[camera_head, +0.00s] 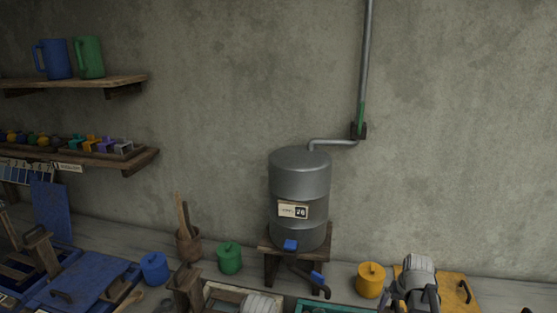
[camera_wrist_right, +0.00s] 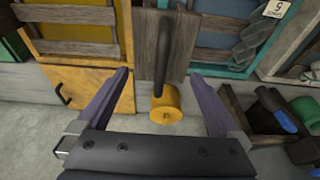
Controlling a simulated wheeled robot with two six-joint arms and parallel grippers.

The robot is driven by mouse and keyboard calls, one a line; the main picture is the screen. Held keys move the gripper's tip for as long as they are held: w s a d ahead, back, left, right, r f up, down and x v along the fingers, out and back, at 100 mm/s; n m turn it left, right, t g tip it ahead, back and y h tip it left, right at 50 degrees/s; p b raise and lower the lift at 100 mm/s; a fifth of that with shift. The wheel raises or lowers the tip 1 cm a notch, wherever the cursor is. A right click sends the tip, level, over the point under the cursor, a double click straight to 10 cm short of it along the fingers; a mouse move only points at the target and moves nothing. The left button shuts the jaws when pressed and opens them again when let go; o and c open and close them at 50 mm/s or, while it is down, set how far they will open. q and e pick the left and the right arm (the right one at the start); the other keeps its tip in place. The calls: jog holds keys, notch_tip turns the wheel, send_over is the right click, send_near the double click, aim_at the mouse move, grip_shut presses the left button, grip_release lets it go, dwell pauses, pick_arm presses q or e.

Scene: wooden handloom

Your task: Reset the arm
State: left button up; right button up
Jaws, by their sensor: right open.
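My right gripper (camera_wrist_right: 160,74) shows in the right wrist view with its two dark purple fingers wide apart. Nothing is held between them. A yellow lidded pot (camera_wrist_right: 165,105) and a dark upright handle (camera_wrist_right: 162,45) on a wooden board (camera_wrist_right: 182,20) lie in the gap beyond the fingers. In the head view a grey jointed part with a white ribbed top stands at the lower right, over the yellow board; it looks like part of my right arm, and its fingertips cannot be made out. My left gripper does not show clearly in either view.
A metal tank (camera_head: 299,180) stands on a wooden stool (camera_head: 272,262), with a blue-handled tap in front. A yellow pot (camera_head: 371,280), green pot (camera_head: 229,258) and blue pot (camera_head: 154,267) stand along the bench. A yellow board (camera_head: 452,283) lies at right. Shelves (camera_head: 80,84) hang at left.

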jog(key=shift+f+b, duration=1.05)
jog(key=shift+f, duration=0.5)
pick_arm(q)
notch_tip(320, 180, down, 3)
pick_arm(e)
jog(key=shift+s, duration=0.1)
